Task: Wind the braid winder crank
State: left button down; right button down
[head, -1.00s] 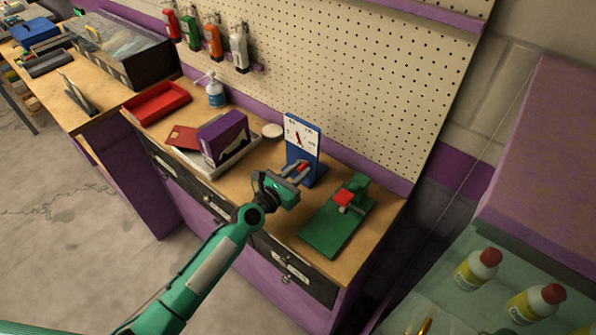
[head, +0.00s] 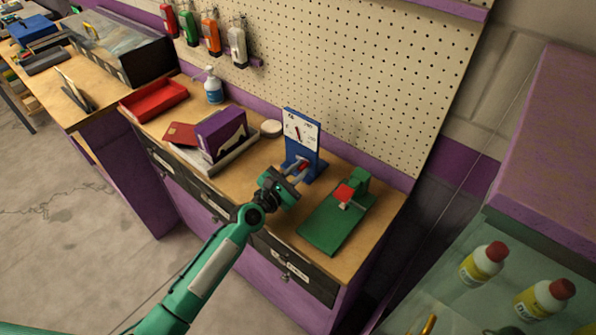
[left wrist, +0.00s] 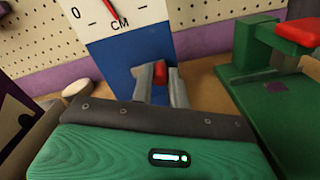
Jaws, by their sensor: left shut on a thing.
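The braid winder is a blue upright stand (head: 318,168) with a white dial face (head: 308,134) and a red pointer. In the left wrist view its blue body (left wrist: 122,56) and the dial marked CM (left wrist: 125,12) stand straight ahead. A red crank handle (left wrist: 160,74) shows low on its front. My left gripper (head: 300,168) is in front of the stand, its two grey fingers (left wrist: 160,85) shut around the red handle. Most of the crank arm is hidden by the fingers and gripper body. My right gripper is out of view.
A green device with a red part (head: 347,193) sits on a green base (head: 328,226) close to the right. A purple box (head: 221,136), a white disc (head: 271,128) and a red tray (head: 153,100) lie left. A pegboard (head: 350,70) rises behind.

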pick_arm(q)
jog(key=shift+f+m+b, duration=0.35)
jog(key=shift+m+b, duration=0.1)
jog(key=shift+m, duration=0.65)
jog(key=c, duration=1.4)
grip_release()
jog(key=shift+o, duration=0.2)
jog(key=b+v, duration=0.2)
jog(key=v, duration=1.1)
jog(key=shift+f, duration=0.1)
jog(key=shift+s+a, duration=0.3)
jog(key=shift+s, duration=0.05)
